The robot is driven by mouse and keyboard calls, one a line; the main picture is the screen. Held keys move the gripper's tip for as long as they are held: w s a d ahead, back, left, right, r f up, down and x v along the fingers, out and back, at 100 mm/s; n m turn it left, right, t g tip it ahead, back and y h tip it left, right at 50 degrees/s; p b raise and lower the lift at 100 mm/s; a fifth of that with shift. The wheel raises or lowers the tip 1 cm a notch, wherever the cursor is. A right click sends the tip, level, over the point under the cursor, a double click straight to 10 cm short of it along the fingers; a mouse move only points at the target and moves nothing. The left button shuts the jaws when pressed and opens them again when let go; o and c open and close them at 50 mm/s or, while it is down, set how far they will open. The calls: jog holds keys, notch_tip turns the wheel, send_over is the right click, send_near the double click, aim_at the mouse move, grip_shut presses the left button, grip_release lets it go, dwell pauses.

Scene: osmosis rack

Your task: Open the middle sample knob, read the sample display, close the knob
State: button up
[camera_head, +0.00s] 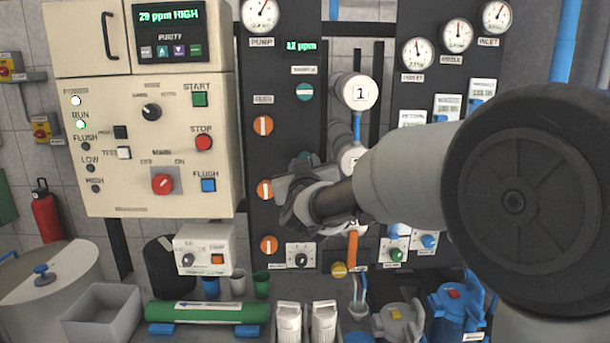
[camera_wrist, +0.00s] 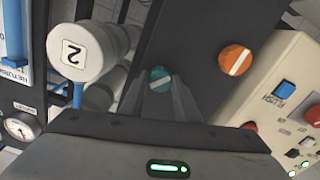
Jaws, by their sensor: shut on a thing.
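The middle sample knob (camera_wrist: 160,78) is teal with a white bar. In the wrist view it sits between the fingertips of my gripper (camera_wrist: 164,88), which is shut on it. The bar looks slanted in that view.
Orange knobs (camera_head: 263,126) line the panel left of my gripper. A white vessel end marked 2 (camera_wrist: 82,52) is close beside the knob in the wrist view. The cream control cabinet (camera_head: 110,150) carries a purity display (camera_head: 168,16) reading 29 ppm HIGH.

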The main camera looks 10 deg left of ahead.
jog(key=shift+f+m+b, duration=0.1)
jog(key=shift+m+b, duration=2.75)
jog(key=shift+m, duration=1.85)
jog(key=o, duration=1)
jog(key=shift+o, duration=0.2)
jog(key=p+v, duration=0.1)
jog(key=v, duration=1.6)
jog(key=shift+s, duration=0.2)
jog(key=shift+d, duration=0.15)
